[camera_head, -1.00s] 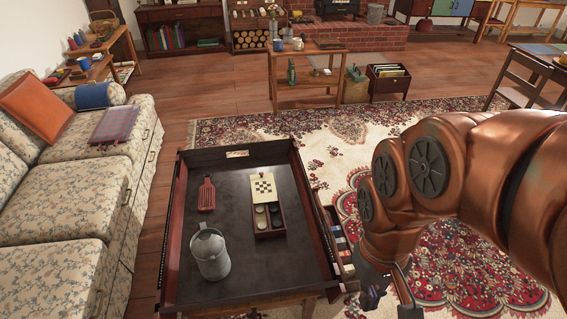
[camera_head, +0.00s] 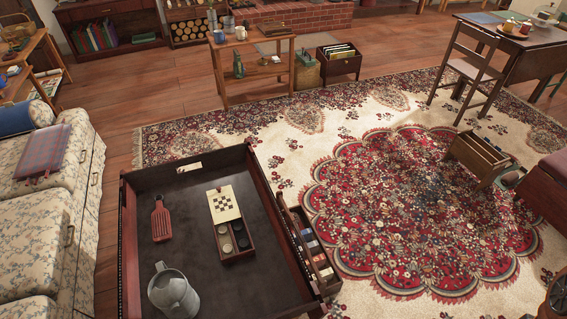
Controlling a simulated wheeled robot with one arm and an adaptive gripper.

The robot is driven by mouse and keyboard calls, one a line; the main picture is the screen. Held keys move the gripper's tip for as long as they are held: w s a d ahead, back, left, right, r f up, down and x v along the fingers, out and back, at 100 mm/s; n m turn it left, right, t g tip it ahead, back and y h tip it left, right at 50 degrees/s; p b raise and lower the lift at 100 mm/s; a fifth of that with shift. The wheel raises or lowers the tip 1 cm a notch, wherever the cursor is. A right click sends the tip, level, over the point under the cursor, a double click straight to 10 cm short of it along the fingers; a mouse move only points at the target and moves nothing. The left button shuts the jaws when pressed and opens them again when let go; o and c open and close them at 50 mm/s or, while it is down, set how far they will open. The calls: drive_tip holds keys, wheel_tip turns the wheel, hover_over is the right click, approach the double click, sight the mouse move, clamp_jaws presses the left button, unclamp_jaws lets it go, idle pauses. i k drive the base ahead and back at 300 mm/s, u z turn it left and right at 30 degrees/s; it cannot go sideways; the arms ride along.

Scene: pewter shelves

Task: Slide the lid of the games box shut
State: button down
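The games box (camera_head: 253,253) is a small wooden box lying on the dark tray-like table top (camera_head: 200,245). Its pale lid with a checkerboard pattern (camera_head: 225,204) covers the far part. The near part is open and shows dark and light round pieces in its compartments. My gripper is not in view.
A grey metal jug (camera_head: 173,291) stands near the table's front, and a red paddle-like board (camera_head: 161,221) lies left of the box. Raised rims edge the table. A narrow rack of small items (camera_head: 308,248) runs along its right side. The patterned rug (camera_head: 400,215) is largely clear.

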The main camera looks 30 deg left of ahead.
sight(222, 201)
drive_tip(key=z, duration=0.2)
drive_tip(key=i, duration=3.25)
drive_tip(key=u, duration=1.55)
drive_tip(key=i, duration=1.05)
drive_tip(key=u, duration=3.55)
drive_tip(key=i, duration=1)
